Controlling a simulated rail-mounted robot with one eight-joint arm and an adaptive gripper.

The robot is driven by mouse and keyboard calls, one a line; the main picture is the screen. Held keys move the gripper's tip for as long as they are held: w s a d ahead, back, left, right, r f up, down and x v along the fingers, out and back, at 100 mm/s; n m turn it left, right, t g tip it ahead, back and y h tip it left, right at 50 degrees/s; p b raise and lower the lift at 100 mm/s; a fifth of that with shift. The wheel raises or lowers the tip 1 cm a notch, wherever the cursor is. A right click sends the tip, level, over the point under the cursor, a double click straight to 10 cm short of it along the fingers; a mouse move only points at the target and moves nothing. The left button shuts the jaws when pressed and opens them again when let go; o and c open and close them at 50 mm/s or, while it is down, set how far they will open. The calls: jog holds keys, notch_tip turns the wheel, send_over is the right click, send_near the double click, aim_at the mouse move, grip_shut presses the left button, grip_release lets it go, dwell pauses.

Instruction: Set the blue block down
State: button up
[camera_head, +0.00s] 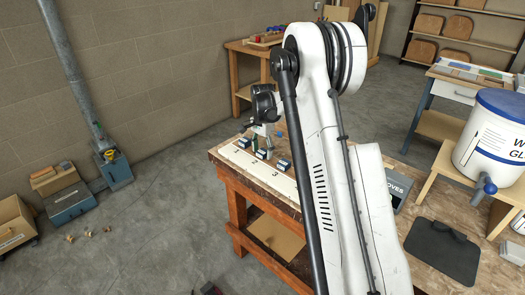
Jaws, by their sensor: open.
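Several small blue-and-white blocks stand in a row on a pale numbered strip (262,176) along the front of the workbench. A left one (244,142), a middle one (262,154) and a right one (284,165) show. Which of them is the task's blue block I cannot tell. My gripper (265,143) points down just above and behind the row, close to the middle block. It is open; at this size I cannot tell whether it touches a block. My arm hides the bench to the right.
A white drum with a blue lid (495,135) stands on a wooden stand at right. A dark mat (442,250) and a gloves box (396,190) lie on the bench's right part. Boxes (72,200) stand on the floor at left. The floor between is mostly clear.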

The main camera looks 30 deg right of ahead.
aim_at(262, 152)
jog(key=shift+r, duration=0.1)
notch_tip(262, 152, up, 12)
jog(key=s+a+r+n+t, duration=0.2)
jog(key=s+a+r+n, duration=0.1)
jog(key=s+a+r, duration=0.5)
jog(key=s+a+r+n+t, duration=0.1)
jog(key=s+a+r+n, duration=0.4)
jog(key=s, duration=0.4)
jog(key=s+a+f+n+t, duration=0.2)
jog(key=s+a+n, duration=0.1)
jog(key=s, duration=0.8)
jog(key=s+a+f+n+t, duration=0.2)
jog(key=s+a, duration=0.3)
jog(key=s, duration=0.6)
jog(key=shift+a+n, duration=0.4)
jog(key=shift+n, duration=0.2)
